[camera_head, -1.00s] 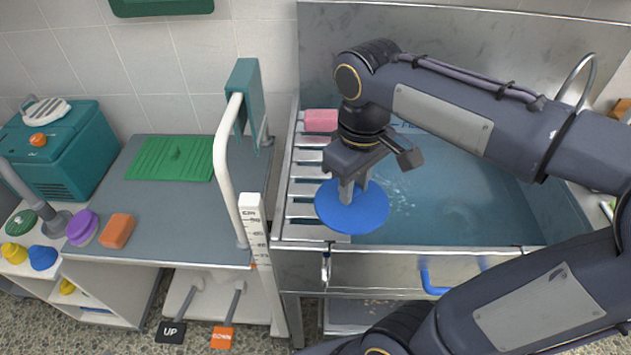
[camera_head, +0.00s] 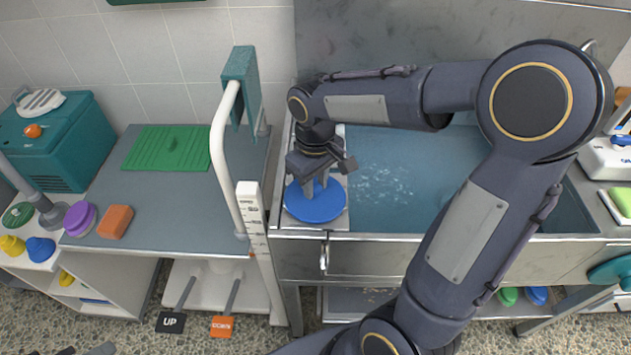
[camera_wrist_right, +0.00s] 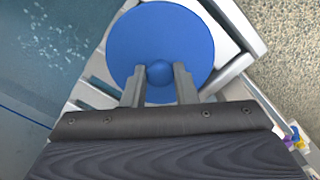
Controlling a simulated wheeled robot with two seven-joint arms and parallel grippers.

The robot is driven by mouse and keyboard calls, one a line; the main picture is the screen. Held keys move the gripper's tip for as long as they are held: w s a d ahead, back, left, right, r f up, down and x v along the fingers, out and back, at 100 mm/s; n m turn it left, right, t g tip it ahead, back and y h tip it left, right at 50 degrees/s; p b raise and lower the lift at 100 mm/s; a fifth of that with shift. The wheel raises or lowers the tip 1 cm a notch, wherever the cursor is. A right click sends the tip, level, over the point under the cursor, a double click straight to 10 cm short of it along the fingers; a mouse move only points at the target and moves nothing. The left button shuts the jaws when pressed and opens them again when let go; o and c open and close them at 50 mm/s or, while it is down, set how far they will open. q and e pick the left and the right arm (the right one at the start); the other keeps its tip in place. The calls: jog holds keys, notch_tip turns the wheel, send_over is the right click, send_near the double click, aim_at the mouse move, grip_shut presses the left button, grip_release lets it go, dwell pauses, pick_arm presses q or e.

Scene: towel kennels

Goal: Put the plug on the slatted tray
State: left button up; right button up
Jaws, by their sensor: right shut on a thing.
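The plug is a flat blue disc (camera_head: 316,203) with a round knob at its centre. It shows at the left end of the metal tub in the head view. My right gripper (camera_head: 314,185) is above the disc and shut on its knob; the knob (camera_wrist_right: 159,70) sits between the two fingers in the right wrist view. The slatted tray (camera_head: 341,137) lies at the tub's left side, mostly hidden behind my right arm and the disc. The disc is over its near part; I cannot tell whether it touches the slats.
Water (camera_head: 400,180) fills the tub right of the tray. A white upright rail (camera_head: 221,150) and a ruled post (camera_head: 250,215) stand just left of it. The grey counter (camera_head: 190,205) holds a green mat (camera_head: 165,150) and an orange block (camera_head: 115,222).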

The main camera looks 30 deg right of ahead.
jog(key=shift+f, duration=0.2)
jog(key=o, duration=1)
